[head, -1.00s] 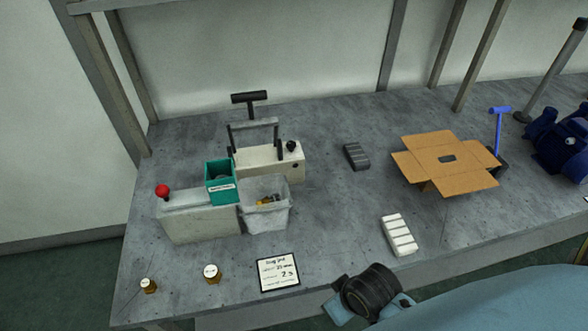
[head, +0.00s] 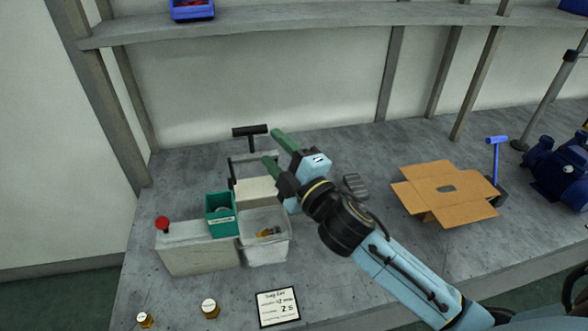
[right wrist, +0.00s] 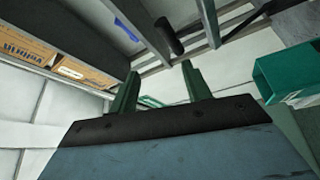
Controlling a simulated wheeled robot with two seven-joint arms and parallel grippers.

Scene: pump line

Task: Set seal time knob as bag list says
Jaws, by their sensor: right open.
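The bag sealer (head: 256,189) is a pale box with a black T-handle (head: 249,131) on a raised frame, at the back left of the bench. My right gripper (head: 273,148) is open, its green fingers in front of or above the sealer's right part; I cannot tell whether they touch it. No knob is visible now; my gripper and wrist cover the sealer's right end. The bag list card (head: 277,307) lies at the bench front; a figure like 2.5 shows, the rest is hard to read. The right wrist view shows the open fingers (right wrist: 160,72) empty. My left gripper is out of view.
A teal bin (head: 221,214) and a clear bin (head: 265,248) stand in front of the sealer, beside a pale block with a red ball knob (head: 162,223). An open carton (head: 445,208) lies to the right. Two small jars (head: 209,308) stand at the front left. A shelf (head: 300,23) runs above.

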